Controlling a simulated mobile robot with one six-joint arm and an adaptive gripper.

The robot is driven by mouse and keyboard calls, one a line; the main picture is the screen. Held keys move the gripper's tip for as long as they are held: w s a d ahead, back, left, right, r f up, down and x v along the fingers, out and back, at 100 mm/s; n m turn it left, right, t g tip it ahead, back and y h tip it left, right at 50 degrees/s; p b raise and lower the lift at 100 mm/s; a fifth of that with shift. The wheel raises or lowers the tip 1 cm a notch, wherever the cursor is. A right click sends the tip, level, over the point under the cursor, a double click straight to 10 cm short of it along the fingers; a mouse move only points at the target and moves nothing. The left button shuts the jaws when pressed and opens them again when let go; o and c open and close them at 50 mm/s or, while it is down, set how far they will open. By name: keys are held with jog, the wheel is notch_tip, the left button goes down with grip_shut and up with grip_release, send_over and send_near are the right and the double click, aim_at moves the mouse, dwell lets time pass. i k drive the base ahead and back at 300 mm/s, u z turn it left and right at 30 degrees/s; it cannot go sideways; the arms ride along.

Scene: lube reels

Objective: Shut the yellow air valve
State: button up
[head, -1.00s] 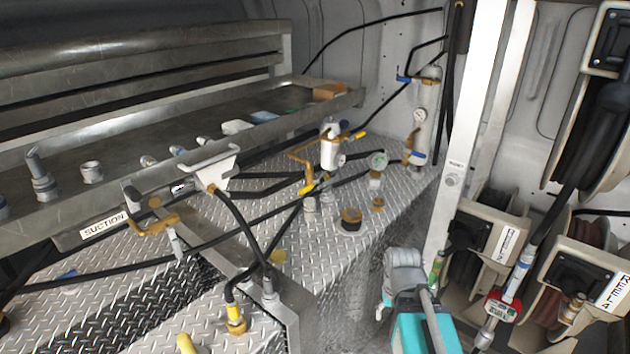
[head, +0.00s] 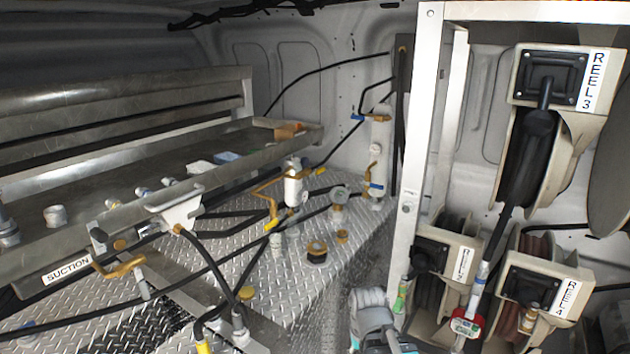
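Several small yellow parts show on and near the diamond-plate deck, and I cannot tell for sure which is the air valve. A yellow lever-like piece (head: 271,225) sits on the black hose line below the white filter body (head: 293,188). Another yellow fitting (head: 320,171) lies on the hose to the right of the filter. A yellow fitting (head: 204,346) is cut by the bottom edge. Whether any valve is open or shut is too small to tell.
A metal shelf (head: 110,172) runs along the left. A white post (head: 415,150) stands between the deck and the reels, including REEL 3 (head: 545,80) and REEL 4 (head: 545,285). Black hoses cross the deck. A grey and teal part (head: 371,312) rises at bottom centre.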

aim_at(321, 171)
jog(key=k, duration=1.15)
jog(key=z, duration=0.3)
jog(key=i, duration=2)
jog(key=u, duration=0.55)
